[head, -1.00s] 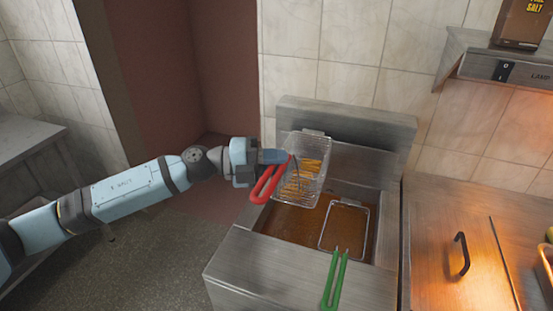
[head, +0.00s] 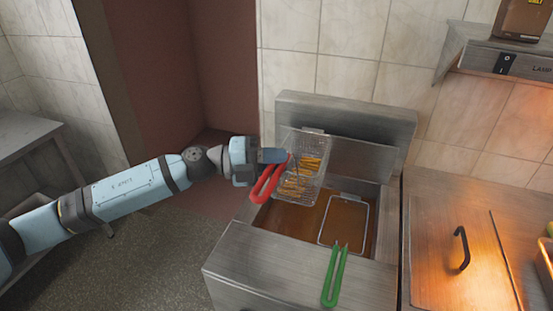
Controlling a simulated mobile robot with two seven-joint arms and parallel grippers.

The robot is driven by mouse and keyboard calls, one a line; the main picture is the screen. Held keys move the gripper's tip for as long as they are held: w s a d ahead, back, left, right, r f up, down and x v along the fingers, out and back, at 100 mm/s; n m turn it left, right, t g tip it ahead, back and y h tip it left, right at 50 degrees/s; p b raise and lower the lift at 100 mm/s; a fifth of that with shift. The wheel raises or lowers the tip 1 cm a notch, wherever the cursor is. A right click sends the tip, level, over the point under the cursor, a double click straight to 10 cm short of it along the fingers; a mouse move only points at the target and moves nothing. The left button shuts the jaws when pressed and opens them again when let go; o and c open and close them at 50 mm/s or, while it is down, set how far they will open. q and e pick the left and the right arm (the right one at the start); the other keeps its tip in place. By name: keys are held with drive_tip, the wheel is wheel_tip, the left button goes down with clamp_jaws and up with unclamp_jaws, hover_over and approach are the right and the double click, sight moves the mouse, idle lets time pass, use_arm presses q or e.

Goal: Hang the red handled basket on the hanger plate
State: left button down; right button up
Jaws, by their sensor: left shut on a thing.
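The red handled basket (head: 309,178) is a wire fry basket with several yellow fries inside. Its red handle (head: 268,184) points down and left. My left gripper (head: 278,157) is shut on the basket near the handle and holds it above the left side of the fryer, tilted. The hanger plate (head: 352,156) looks to be the metal plate at the back of the fryer, behind and right of the basket; whether the basket touches it I cannot tell. My right gripper is not in view.
A green handled basket (head: 335,275) sits in the right part of the fryer's brown oil (head: 300,222), its handle over the front edge. A metal lid with a black handle (head: 461,248) is at right. A lamp shelf (head: 505,62) juts from the wall upper right.

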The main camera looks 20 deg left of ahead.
use_arm(q)
drive_tip(key=shift+f, duration=0.2)
drive_tip(key=c, duration=1)
unclamp_jaws()
drive_tip(key=shift+c, duration=0.2)
drive_tip(key=shift+a+f, duration=0.1)
drive_tip(key=shift+s+a+f, duration=0.1)
drive_tip(key=shift+s+a, duration=0.05)
drive_tip(key=shift+a, duration=0.2)
drive_tip(key=b+v, duration=0.3)
drive_tip(key=v, duration=1)
